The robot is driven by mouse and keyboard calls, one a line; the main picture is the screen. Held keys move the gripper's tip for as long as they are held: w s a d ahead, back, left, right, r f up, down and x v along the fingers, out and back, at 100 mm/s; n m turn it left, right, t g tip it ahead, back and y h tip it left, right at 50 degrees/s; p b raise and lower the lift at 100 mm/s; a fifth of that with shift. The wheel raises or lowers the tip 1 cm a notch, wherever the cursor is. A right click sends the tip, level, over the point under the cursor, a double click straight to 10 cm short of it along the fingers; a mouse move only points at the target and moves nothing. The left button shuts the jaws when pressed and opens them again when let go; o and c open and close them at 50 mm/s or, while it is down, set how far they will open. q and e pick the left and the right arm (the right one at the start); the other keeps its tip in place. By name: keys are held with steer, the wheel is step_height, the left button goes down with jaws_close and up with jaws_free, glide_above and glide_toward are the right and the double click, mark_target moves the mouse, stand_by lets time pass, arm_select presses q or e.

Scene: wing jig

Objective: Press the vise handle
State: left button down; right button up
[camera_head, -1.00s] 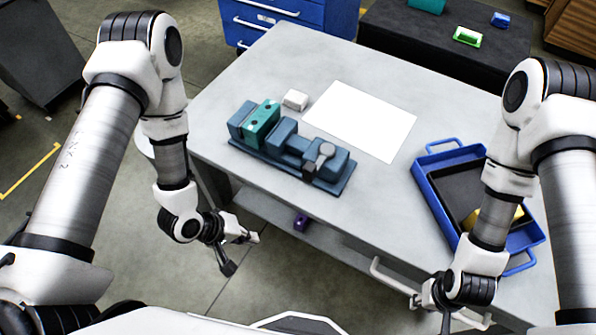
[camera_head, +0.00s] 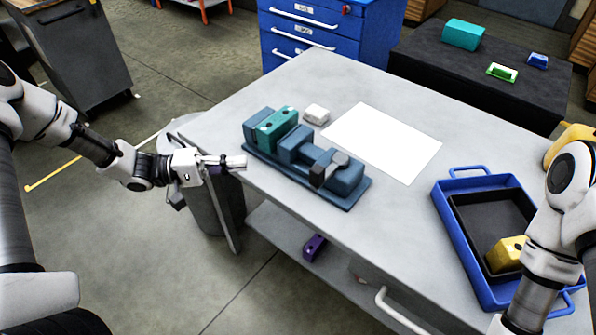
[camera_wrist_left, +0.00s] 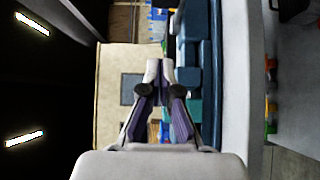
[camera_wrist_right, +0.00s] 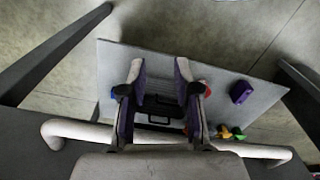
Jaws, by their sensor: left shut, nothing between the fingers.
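The blue-grey vise (camera_head: 290,172) sits near the left edge of the table, with a teal block (camera_head: 276,126) with holes between its jaws. Its dark grey handle (camera_head: 329,169) is at the right end of the vise. My left gripper (camera_head: 240,161) is shut and empty, level and pointing right, just off the vise's left end and apart from the handle. In the left wrist view the shut fingers (camera_wrist_left: 159,68) are beside the vise body (camera_wrist_left: 194,55); the handle cannot be made out there. My right gripper (camera_wrist_right: 160,70) is open and empty, seen in the right wrist view.
A small white block (camera_head: 316,114) and a white sheet (camera_head: 382,142) lie behind the vise. A blue tray (camera_head: 462,184) holds a yellow block (camera_head: 507,254). A table rail (camera_wrist_right: 80,131) runs close below my right gripper. A purple block (camera_head: 314,247) is on the lower shelf.

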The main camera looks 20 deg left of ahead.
arm_select(q)
steer(key=s+d+x, duration=0.1)
steer(key=s+x, duration=0.1)
steer(key=x, duration=1)
steer(key=shift+s+d+b, duration=0.15)
steer(key=shift+d+b, duration=0.25)
steer(key=shift+d, duration=0.1)
